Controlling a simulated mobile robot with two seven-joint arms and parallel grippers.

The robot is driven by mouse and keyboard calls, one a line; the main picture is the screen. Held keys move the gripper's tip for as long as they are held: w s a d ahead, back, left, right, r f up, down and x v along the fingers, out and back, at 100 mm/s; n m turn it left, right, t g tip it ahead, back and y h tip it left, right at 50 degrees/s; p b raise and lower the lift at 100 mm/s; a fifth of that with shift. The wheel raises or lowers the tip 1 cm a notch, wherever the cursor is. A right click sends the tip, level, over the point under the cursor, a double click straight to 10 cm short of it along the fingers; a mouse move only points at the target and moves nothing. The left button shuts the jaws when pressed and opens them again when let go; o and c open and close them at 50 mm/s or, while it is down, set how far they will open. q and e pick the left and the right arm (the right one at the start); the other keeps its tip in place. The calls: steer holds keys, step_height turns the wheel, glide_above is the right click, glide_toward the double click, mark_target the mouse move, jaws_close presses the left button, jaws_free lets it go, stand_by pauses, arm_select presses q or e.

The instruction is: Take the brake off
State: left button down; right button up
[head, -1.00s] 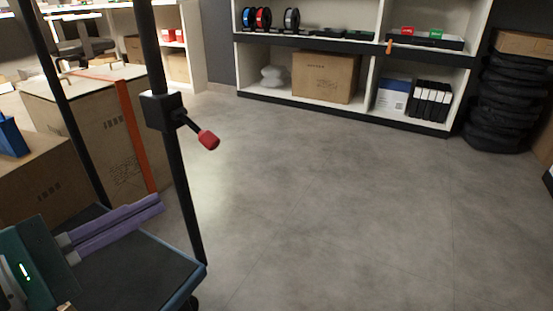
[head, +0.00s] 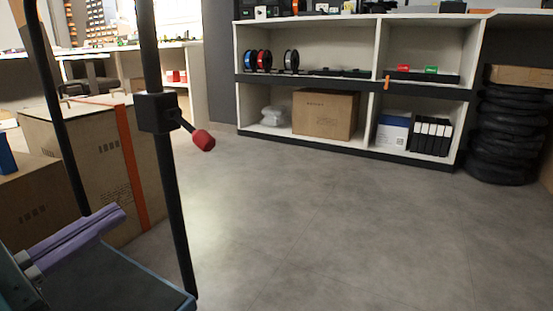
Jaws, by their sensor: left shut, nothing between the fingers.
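A brake lever with a red knob (head: 203,140) sticks out to the right from a black block (head: 157,112) on a dark upright post of a cart. The lever slants down to the right. The cart's dark deck (head: 120,280) shows at the bottom left. My left gripper (head: 119,216) has purple fingers, shut together and empty. It shows over the deck, left of the post and lower in the picture than the knob, apart from the lever. My right gripper is not in view.
Cardboard cartons, one with an orange strap (head: 131,165), stand behind the cart at the left. A white shelf unit (head: 310,86) stands along the back wall, with a stack of black tyres (head: 507,130) to its right. The grey floor (head: 340,230) between is clear.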

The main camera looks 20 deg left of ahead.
mark_target(191, 128)
arm_select(q)
steer(key=r+b+x, duration=0.1)
steer(key=x, duration=0.5)
steer(key=d+r+b+x, duration=0.1)
steer(key=b+x, duration=0.1)
steer(key=x, duration=0.3)
steer(key=shift+d+r, duration=0.2)
steer(key=shift+d, duration=0.1)
